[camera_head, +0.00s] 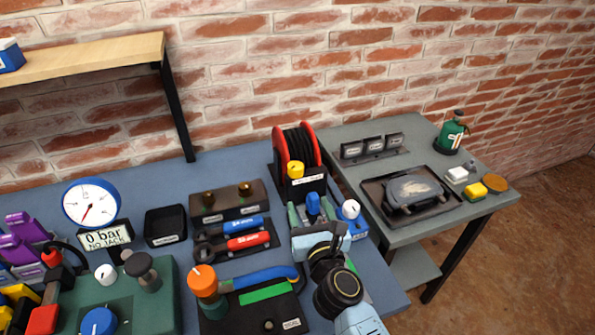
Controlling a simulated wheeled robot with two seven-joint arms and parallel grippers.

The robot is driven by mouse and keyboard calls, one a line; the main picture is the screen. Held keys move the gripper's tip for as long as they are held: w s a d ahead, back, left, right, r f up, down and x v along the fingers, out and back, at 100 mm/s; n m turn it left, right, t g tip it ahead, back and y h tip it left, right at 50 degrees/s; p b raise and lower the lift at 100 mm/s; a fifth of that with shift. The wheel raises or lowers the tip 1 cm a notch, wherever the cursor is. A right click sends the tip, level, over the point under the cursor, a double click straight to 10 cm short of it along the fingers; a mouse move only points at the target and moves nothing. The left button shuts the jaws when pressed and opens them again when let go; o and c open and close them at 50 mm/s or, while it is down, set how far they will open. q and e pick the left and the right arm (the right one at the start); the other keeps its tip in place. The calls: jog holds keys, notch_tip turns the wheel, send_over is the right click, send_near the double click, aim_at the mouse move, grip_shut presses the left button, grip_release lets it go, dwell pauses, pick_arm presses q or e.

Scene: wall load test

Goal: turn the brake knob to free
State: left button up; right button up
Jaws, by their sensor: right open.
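The likely brake knob is a yellow knob (296,169) on the black front box of a red hose reel (281,146). A white label sits just below the knob; its text is too small to read. My right gripper (312,211) reaches up from the bottom, in front of the reel and apart from the yellow knob. It is open. A blue upright part (313,203) shows between or behind its fingers; I cannot tell whether they touch it. The knob's pointer setting cannot be made out. My left gripper is not in view.
A white-and-blue knob (350,209) stands close to the right of my gripper. A black tool tray (204,253) and an orange knob (203,280) lie to the left. A gauge (91,203) stands farther left. The grey side table (410,150) is at the right.

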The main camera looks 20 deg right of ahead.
aim_at(297, 172)
jog(key=w, duration=0.4)
jog(key=w+b, duration=0.1)
jog(key=w, duration=0.3)
jog(key=w+d, duration=0.1)
jog(key=w, duration=0.3)
jog(key=shift+w+b, duration=0.3)
jog(key=shift+w, duration=0.3)
jog(key=shift+c, duration=0.3)
jog(key=c, duration=0.9)
jog(key=shift+c, duration=0.2)
